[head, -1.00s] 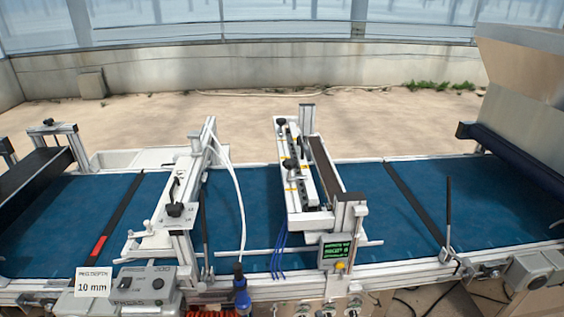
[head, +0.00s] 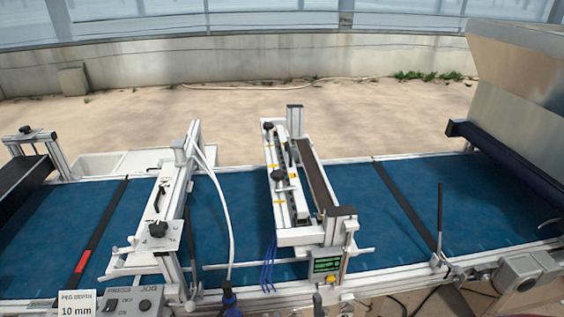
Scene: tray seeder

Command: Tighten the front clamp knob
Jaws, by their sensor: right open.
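Two black knobs sit on the white beam of the middle gantry (head: 286,190). One is nearer me (head: 278,174) and one is at the far end (head: 268,126). Another black knob (head: 158,229) stands on the near end of the left gantry (head: 172,200). I cannot tell for certain which is the front clamp knob, or whether any knob is loose. I make out neither of my grippers, and nothing touches these knobs.
The blue belt (head: 390,235) runs across below the gantries. A green display box (head: 326,264), a PRESS/JOG control box (head: 132,302) and a 10 mm card (head: 77,303) line the near edge. A thin upright rod (head: 440,220) stands at right, beside a large metal hopper (head: 520,90).

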